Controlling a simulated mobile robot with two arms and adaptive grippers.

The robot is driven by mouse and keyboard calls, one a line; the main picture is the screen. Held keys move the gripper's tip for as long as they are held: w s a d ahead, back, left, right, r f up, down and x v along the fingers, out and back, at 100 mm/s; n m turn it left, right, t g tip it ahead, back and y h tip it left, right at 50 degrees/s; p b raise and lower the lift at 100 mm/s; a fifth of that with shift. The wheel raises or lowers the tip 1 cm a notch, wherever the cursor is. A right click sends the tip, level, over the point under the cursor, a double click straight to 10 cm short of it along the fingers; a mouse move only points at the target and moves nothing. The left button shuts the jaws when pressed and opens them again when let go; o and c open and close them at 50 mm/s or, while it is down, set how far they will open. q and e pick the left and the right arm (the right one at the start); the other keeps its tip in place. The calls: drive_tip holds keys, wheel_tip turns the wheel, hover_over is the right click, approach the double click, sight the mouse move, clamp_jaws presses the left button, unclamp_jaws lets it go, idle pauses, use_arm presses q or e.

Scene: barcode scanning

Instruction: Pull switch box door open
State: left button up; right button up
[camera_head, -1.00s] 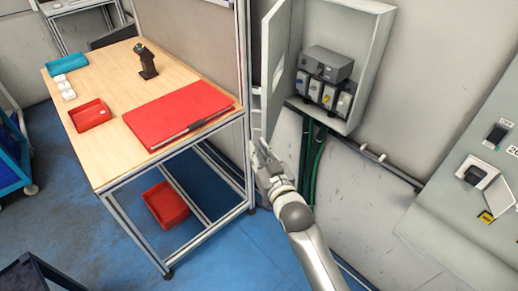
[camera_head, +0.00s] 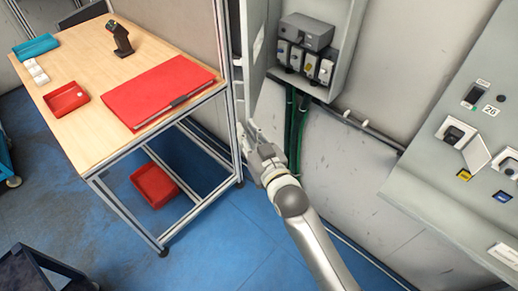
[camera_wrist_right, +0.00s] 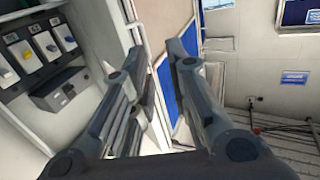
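The grey switch box (camera_head: 342,60) is on the wall at the top of the head view. Its door (camera_head: 258,62) stands swung open to the left, showing the breakers (camera_head: 306,58) inside. My right gripper (camera_head: 252,133) is by the lower end of the door, close to the table's corner post. In the right wrist view, its fingers (camera_wrist_right: 152,62) are spread apart. A pale upright edge, seemingly the door's, shows between them; contact cannot be made out. The breakers also show in the wrist view (camera_wrist_right: 45,48). My left gripper is not in view.
A wooden table (camera_head: 85,135) with a metal frame (camera_head: 232,100) stands just left of the door. It carries a red folder (camera_head: 160,90) and trays. Green cables (camera_head: 297,130) hang below the box. A grey panel (camera_head: 430,180) is at right. The blue floor (camera_head: 225,255) is open in front.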

drive_tip(key=v, duration=0.8)
drive_tip(key=shift+r, duration=0.1)
